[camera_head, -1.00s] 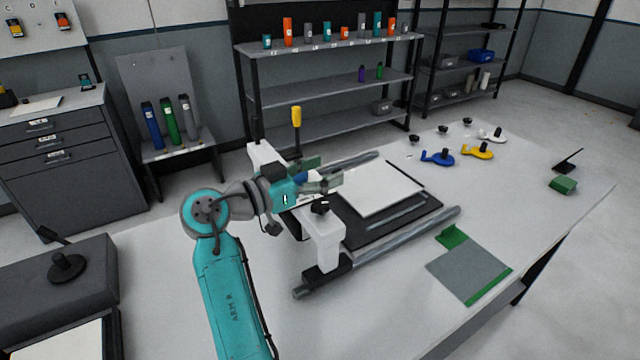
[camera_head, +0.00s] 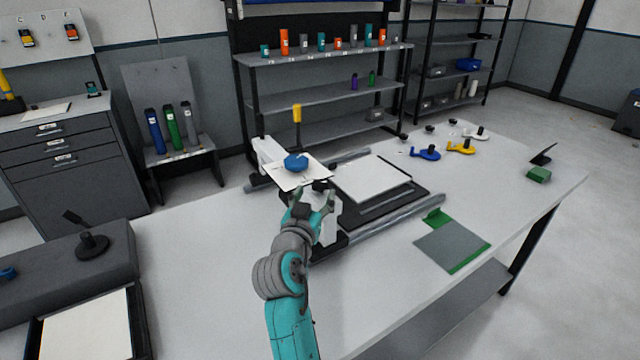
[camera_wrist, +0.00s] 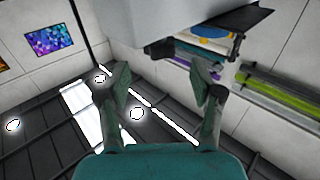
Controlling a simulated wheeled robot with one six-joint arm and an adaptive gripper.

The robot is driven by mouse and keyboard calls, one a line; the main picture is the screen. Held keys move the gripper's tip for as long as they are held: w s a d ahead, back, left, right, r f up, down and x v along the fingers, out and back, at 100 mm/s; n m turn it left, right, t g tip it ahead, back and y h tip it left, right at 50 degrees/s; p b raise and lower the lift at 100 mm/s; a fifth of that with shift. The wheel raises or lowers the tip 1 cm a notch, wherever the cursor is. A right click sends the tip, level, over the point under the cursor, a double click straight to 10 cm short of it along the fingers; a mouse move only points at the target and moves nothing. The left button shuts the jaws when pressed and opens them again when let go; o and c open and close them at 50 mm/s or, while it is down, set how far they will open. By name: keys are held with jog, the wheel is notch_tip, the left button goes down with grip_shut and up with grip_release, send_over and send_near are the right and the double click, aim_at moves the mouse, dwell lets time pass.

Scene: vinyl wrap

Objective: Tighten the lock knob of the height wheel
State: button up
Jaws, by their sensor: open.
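The blue height wheel (camera_head: 296,162) sits on a white plate on the white bridge of the press-like fixture. A small black knob (camera_head: 320,186), which looks like the lock knob, is on the bridge just in front of the wheel. My gripper (camera_head: 313,197) is open, its fingers spread just in front of this knob and partly covering it. I cannot tell whether they touch it. In the wrist view the open fingers (camera_wrist: 164,82) have nothing between them, and a dark knob-like shape (camera_wrist: 160,48) shows beyond them under a pale block.
A white sheet (camera_head: 372,178) lies on the black bed between grey rails (camera_head: 395,217). A grey-green plate (camera_head: 452,246) lies at right. Blue (camera_head: 425,153) and yellow (camera_head: 461,147) handled parts lie farther back. A yellow-topped post (camera_head: 297,114) rises behind the bridge.

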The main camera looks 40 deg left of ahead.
aim_at(318, 187)
jog(key=x, duration=0.5)
jog(key=shift+w+a, duration=0.1)
jog(key=shift+w, duration=0.3)
jog(key=c, duration=1.2)
